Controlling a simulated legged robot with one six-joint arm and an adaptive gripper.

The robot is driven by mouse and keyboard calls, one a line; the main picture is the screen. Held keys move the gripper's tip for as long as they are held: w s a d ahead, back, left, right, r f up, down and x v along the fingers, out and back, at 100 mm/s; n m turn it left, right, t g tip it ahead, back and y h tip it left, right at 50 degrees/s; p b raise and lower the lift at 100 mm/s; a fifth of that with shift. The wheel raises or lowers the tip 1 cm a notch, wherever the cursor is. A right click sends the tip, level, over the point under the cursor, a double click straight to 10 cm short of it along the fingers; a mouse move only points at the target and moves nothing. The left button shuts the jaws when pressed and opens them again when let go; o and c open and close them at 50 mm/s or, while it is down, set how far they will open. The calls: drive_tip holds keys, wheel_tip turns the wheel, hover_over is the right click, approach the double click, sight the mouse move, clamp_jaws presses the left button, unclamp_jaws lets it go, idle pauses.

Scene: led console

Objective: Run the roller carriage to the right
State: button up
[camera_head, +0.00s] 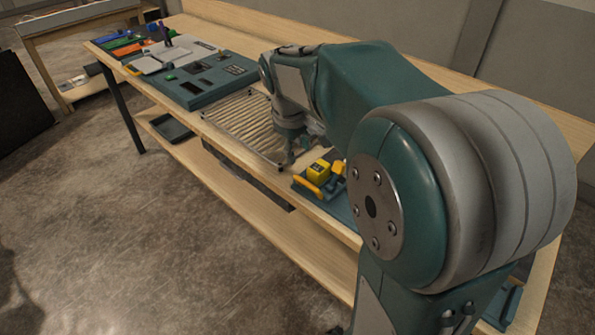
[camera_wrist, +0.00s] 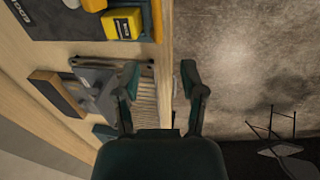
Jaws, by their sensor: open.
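A pale slatted panel (camera_head: 245,122), like a bed of rollers, lies on the bench just beyond my gripper (camera_head: 290,157). In the wrist view the ribbed panel (camera_wrist: 146,98) shows partly between and behind the fingers. I cannot clearly make out a separate roller carriage; my arm and gripper hide part of the panel. My gripper, also in the wrist view (camera_wrist: 160,73), has its fingers spread apart with nothing held between them. It is over the bench's front edge, between the panel and a yellow block (camera_head: 320,170).
The yellow block (camera_wrist: 123,24) sits on a dark board near the gripper. A teal console (camera_head: 200,83) with dark inserts stands beyond the panel. In the wrist view a grey piece (camera_wrist: 95,88) and wooden block (camera_wrist: 57,94) lie left of the fingers. Open floor (camera_head: 140,240) borders the bench.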

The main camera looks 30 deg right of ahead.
sight(304, 180)
drive_tip(key=f, duration=0.3)
drive_tip(key=w+d+f, duration=0.1)
drive_tip(key=f, duration=0.3)
drive_tip(key=d+f, duration=0.1)
drive_tip(key=f, duration=0.3)
drive_tip(key=shift+w, duration=0.2)
drive_tip(key=shift+r, duration=0.1)
clamp_jaws()
